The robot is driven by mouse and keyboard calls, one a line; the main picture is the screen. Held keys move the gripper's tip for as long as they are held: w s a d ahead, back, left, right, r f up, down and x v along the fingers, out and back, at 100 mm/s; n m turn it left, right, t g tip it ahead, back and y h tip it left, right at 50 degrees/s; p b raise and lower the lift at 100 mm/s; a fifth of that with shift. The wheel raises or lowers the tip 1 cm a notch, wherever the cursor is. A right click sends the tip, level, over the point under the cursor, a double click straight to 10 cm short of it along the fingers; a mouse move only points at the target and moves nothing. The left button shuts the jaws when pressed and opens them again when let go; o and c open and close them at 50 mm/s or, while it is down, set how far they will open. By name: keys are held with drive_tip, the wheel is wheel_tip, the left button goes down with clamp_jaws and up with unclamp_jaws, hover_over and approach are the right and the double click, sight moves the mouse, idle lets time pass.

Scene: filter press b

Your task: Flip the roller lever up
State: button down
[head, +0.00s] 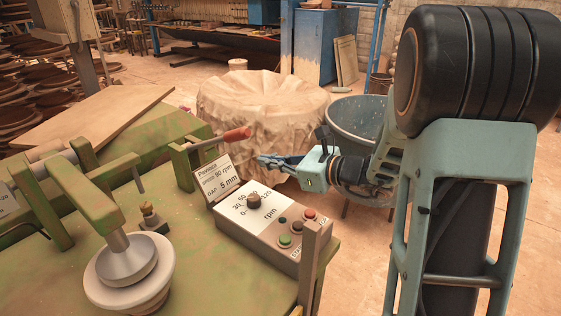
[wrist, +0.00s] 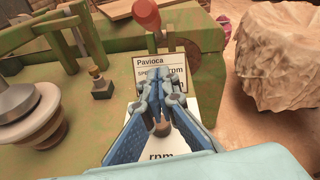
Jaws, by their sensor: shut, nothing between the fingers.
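The lever has a red handle (head: 237,134) on a green bar, which joins a green upright at the machine's back right corner. In the head view it points right and slightly upward, nearly level. In the wrist view the red handle (wrist: 146,14) shows at the top, beyond my fingertips. My gripper (head: 262,159) is shut and empty, with blue fingers, just right of and below the handle and apart from it. In the wrist view my gripper (wrist: 158,76) hides part of the label card behind it.
A control box (head: 268,226) with a dial, buttons and upright label card (head: 220,179) lies below my gripper. A round metal roller part (head: 127,263) stands at left. A cloth-covered drum (head: 258,105) and grey tub (head: 355,120) stand beyond the bench. A short post (head: 312,260) rises at the front.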

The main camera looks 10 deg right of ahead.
drive_tip(key=w+a+r+p, duration=0.1)
drive_tip(key=w+a+r, duration=0.1)
drive_tip(key=w+a, duration=0.1)
drive_tip(key=shift+a+r, duration=0.35)
drive_tip(key=shift+a, duration=0.35)
drive_tip(key=shift+w+r, duration=0.1)
drive_tip(key=shift+w, duration=0.1)
